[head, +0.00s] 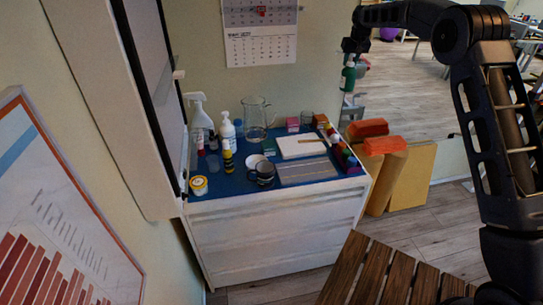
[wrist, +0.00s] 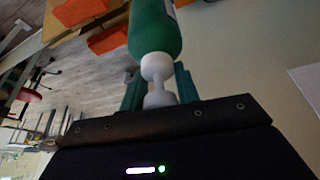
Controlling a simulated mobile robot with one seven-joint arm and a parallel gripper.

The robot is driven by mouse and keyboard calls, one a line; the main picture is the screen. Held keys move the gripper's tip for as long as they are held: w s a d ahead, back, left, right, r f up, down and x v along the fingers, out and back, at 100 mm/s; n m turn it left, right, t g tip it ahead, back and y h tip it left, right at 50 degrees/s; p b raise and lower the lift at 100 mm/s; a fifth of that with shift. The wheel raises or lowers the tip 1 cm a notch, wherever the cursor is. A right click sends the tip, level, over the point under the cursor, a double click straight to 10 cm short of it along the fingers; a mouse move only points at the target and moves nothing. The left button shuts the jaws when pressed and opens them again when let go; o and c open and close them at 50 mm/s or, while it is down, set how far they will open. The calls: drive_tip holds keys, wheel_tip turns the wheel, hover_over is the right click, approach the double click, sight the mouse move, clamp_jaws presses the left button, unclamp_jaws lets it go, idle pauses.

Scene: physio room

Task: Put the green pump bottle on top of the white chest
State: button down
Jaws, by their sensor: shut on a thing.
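My gripper (head: 350,58) is raised in the air, to the right of the wall calendar and above the level of the chest top. It is shut on the green pump bottle (head: 348,79), which hangs below the fingers. In the wrist view the green bottle (wrist: 155,28) shows its white collar and pump between the fingers (wrist: 160,88). The white chest (head: 275,235) stands against the wall, left of and below my gripper. Its blue top (head: 232,184) carries many things. The bottle is apart from the chest.
On the chest stand a white spray bottle (head: 200,120), a white pump bottle (head: 227,131), a glass jug (head: 255,118), a dark mug (head: 264,173) and a notebook (head: 300,145). A slatted wooden bench (head: 385,277) is in front. The front-left top has free room.

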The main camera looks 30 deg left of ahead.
drive_tip(key=s+a+r+n+g+y, duration=0.1)
drive_tip(key=s+a+r+n, duration=0.15)
drive_tip(key=s+a, duration=1.4)
drive_tip(key=s+a+r+n+g+y, duration=0.1)
drive_tip(key=s+a+n, duration=0.3)
drive_tip(key=s+a, duration=1.2)
drive_tip(key=s+d+f, duration=0.1)
drive_tip(key=f, duration=1.3)
drive_tip(key=s+d+f, duration=0.1)
drive_tip(key=d+f, duration=0.1)
drive_tip(key=f, duration=1.2)
drive_tip(key=shift+s, duration=0.4)
drive_tip(key=shift+d+f+m, duration=0.1)
drive_tip(key=shift+d+m, duration=0.05)
drive_tip(key=shift+m, duration=0.1)
drive_tip(key=c, duration=1.3)
unclamp_jaws()
drive_tip(key=v, duration=1.2)
drive_tip(key=shift+s, duration=0.1)
